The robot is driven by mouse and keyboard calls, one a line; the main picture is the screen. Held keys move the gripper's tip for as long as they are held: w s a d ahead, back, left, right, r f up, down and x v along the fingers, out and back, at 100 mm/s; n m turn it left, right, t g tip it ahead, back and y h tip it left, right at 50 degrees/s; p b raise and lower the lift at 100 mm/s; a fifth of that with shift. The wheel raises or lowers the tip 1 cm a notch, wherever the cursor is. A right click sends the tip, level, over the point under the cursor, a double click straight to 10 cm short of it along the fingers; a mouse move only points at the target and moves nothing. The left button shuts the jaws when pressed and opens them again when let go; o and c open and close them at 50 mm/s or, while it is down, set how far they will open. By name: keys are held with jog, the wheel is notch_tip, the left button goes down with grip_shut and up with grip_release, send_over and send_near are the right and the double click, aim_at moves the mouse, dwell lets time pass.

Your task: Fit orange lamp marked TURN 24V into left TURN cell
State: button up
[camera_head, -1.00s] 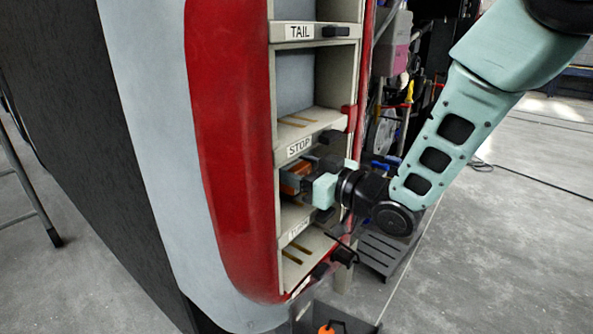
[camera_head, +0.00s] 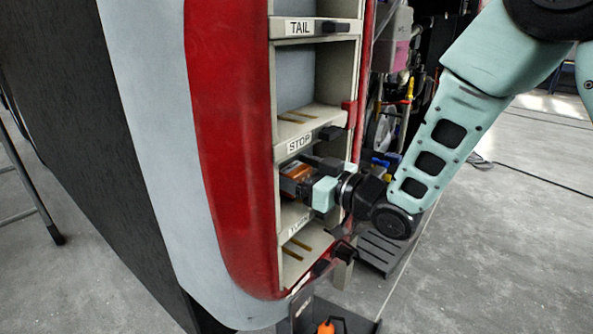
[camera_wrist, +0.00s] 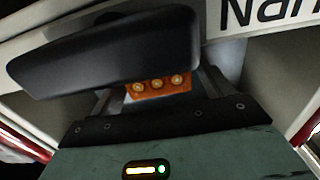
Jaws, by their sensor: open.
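The orange lamp (camera_head: 296,170) sits in the cell between the STOP label (camera_head: 299,143) and the partly hidden TURN label (camera_head: 301,225) in the head view. In the wrist view its orange face (camera_wrist: 160,87) shows several round light spots; its marking is not readable. My gripper (camera_head: 304,174) is open and reaches into this cell, with its fingers around the lamp. A black latch (camera_wrist: 115,52) covers part of the lamp and gripper in the wrist view. Whether the lamp is fully seated cannot be told.
The cells above, by the TAIL label (camera_head: 300,27), and below hold no lamp that I can see. Black latches such as the STOP one (camera_head: 331,133) stick out from the shelf edges. A dark bin (camera_head: 350,319) with an orange item (camera_head: 326,328) stands on the floor below.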

jog(key=b+v, duration=0.3)
jog(key=v, duration=0.9)
jog(key=s+f+m+g+h, duration=0.2)
jog(key=s+f+g+h, duration=0.15)
jog(key=f+h, duration=0.35)
jog(key=s+d+g+h, duration=0.2)
jog(key=s+g+h, duration=0.1)
jog(key=s, duration=0.7)
jog(key=s+d+g+h, duration=0.2)
jog(key=s+g+h, duration=0.1)
jog(key=s, duration=0.7)
jog(key=shift+m+g+h, duration=0.3)
jog(key=shift+m+g, duration=0.1)
jog(key=shift+g, duration=0.35)
jog(key=shift+d+r, duration=0.1)
notch_tip(320, 180, up, 3)
jog(key=p, duration=0.3)
jog(key=shift+r+p, duration=0.1)
jog(key=shift+p, duration=0.25)
